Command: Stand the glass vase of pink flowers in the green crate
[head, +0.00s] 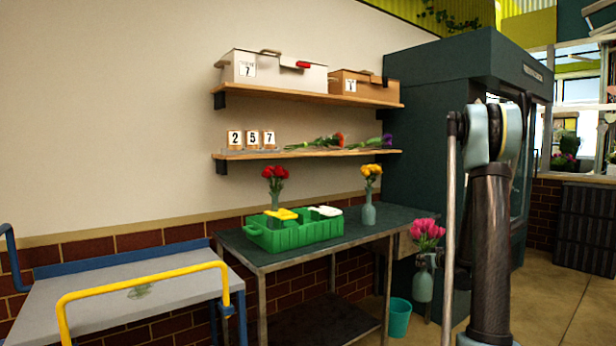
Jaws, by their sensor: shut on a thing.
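The glass vase of pink flowers (424,287) hangs upright in the air, right of the table's right end and lower than its top. My gripper (429,261) is shut on the vase near its neck, just under the pink blooms; the fingers are small and partly hidden here. The green crate (290,236) stands on the dark table (373,227) to the left, well apart from the vase. A yellow thing and a white thing show at the crate's top; its inside is mostly hidden by its front wall.
A vase of red flowers (275,190) stands behind the crate, and a vase of yellow flowers (369,209) stands right of it. A shelf (300,153) hangs above. A cart with a yellow rail (140,281) is at left. A teal bucket (399,318) is on the floor.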

